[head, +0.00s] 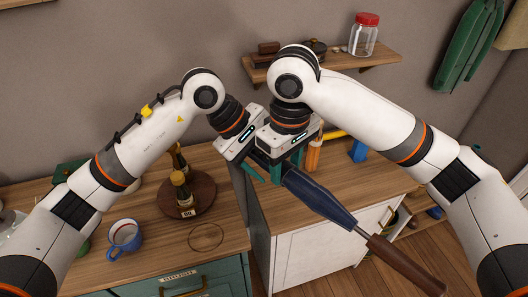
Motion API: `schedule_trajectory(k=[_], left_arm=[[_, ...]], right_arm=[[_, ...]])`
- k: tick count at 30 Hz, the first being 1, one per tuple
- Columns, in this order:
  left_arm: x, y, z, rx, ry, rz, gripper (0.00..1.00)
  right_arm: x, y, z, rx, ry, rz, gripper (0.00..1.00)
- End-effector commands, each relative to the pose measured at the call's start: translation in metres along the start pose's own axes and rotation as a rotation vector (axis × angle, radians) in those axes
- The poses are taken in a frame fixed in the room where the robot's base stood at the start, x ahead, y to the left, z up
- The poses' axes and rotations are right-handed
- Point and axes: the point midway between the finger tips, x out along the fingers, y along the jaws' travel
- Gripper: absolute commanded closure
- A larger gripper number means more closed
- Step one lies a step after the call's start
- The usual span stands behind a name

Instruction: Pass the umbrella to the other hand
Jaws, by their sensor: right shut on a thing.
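The umbrella (318,196) is folded, with a dark blue canopy and a brown handle (405,265) that points to the lower right. My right gripper (286,168) is shut on the canopy near its upper left end and holds it in the air in front of the cabinets. My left gripper (250,168) is close beside the right one, near that same end of the umbrella. Its fingers are partly hidden by the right gripper, so I cannot tell whether they touch the umbrella or how wide they stand.
A wall shelf (375,60) behind holds a red-lidded jar (363,35). A white cabinet (310,259) stands below the umbrella.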

Motion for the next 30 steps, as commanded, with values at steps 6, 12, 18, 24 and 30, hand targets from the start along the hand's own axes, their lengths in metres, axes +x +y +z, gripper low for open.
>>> schedule_trajectory(k=[6, 12, 18, 24, 30], left_arm=[[-0.0002, 0.0001, 0.0, 0.0, 0.0, 0.0, 0.49], [-0.0004, -0.0001, 0.0, 0.0, 0.0, 0.0, 0.81], [-0.0012, -0.0009, -0.0004, 0.001, 0.001, -0.003, 0.92], [-0.001, -0.0007, -0.0004, 0.001, 0.001, -0.002, 0.93], [-0.001, -0.0006, -0.0004, 0.001, 0.001, -0.002, 0.93]], right_arm=[[-0.0006, 0.0, 0.0001, 0.0, -0.001, 0.0, 0.92], [-0.0006, 0.0002, 0.0001, -0.001, -0.001, 0.0, 0.92], [-0.0004, 0.0004, 0.0001, -0.001, -0.001, 0.001, 0.38], [-0.0002, 0.0002, 0.0, -0.001, 0.0, 0.0, 0.33], [-0.0064, -0.0005, 0.0004, 0.0, -0.002, -0.002, 0.33]])
